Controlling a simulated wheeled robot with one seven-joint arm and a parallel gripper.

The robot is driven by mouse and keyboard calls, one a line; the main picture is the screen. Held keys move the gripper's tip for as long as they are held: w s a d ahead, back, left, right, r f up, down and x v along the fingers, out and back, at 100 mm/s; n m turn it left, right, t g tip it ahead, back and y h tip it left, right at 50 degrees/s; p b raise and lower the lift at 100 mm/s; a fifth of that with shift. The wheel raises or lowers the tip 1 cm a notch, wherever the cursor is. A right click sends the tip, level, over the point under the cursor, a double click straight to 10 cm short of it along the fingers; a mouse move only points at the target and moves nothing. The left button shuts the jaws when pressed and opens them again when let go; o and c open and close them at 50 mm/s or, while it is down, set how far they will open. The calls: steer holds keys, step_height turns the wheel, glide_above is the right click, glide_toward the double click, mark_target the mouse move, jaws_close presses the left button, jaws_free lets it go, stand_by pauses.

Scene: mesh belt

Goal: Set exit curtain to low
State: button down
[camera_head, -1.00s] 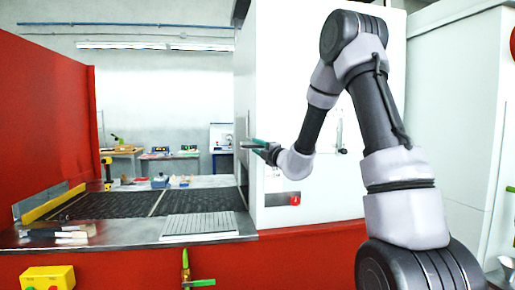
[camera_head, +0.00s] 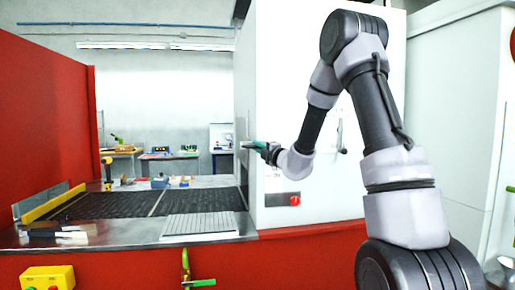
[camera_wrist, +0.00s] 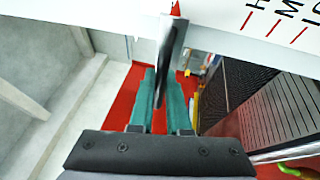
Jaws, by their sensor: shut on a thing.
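My gripper (camera_head: 254,145) is at the left edge of the white housing (camera_head: 330,195), just above the belt's level. In the wrist view, its teal fingers (camera_wrist: 160,88) are closed around a dark, flat lever handle (camera_wrist: 172,55). A red pointer tip (camera_wrist: 176,8) shows at the handle's far end. On the white panel (camera_wrist: 225,28) beside it are black letters, H and M readable and a third cut off by the frame edge, with red marks (camera_wrist: 247,20). The pointer lies left of the H mark in this view.
The dark mesh belt (camera_head: 120,204) runs below and left of my gripper, with a ribbed grey plate (camera_head: 199,224) in front. A red wall (camera_head: 45,120) stands left. A yellow button box (camera_head: 47,278) and a green-handled valve (camera_head: 199,283) are at the lower front.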

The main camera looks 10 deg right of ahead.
stand_by(0.6)
step_height(320, 180, down, 13)
steer(key=shift+f, duration=0.2)
steer(key=c, duration=0.9)
jaws_free()
steer(key=shift+s+d, duration=0.1)
steer(key=v, duration=1)
steer(key=shift+s+d, duration=0.1)
steer(key=shift+s, duration=0.2)
